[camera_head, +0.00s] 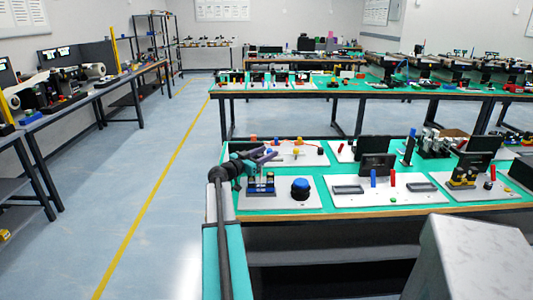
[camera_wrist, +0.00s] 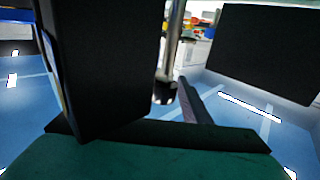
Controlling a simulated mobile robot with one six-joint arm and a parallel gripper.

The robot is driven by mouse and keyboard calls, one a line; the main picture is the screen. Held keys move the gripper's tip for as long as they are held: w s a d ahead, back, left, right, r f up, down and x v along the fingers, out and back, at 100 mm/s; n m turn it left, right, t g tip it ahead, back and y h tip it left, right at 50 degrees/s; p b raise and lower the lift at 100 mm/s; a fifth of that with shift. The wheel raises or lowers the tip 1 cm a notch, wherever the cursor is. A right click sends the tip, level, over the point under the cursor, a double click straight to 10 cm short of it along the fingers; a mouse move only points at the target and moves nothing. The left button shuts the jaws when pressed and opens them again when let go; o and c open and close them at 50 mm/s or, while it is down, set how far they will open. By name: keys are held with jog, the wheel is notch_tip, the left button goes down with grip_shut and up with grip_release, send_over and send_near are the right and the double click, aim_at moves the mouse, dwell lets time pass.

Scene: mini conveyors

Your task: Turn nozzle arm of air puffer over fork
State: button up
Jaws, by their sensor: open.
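My gripper (camera_head: 262,155) is at the front left corner of the near workbench, above a white board with a small blue device (camera_head: 261,185). In the wrist view my gripper (camera_wrist: 182,80) is open, with its two dark fingers wide apart. Between them show a thin metal rod (camera_wrist: 173,45) with a dark lower end and a dark slanting bar (camera_wrist: 196,104). I cannot tell whether either is the nozzle arm, or whether a finger touches it. The air puffer and fork are not clearly made out in the head view, where my arm and gripper partly cover the board.
A blue round button (camera_head: 300,188) stands right of the blue device. A board with a dark upright panel (camera_head: 377,166) and blue and red posts lies further right. Other boards fill the bench behind. Floor is clear on the left, along the yellow line (camera_head: 150,202).

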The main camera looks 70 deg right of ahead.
jog(key=shift+s+d, duration=0.25)
jog(key=shift+d, duration=0.35)
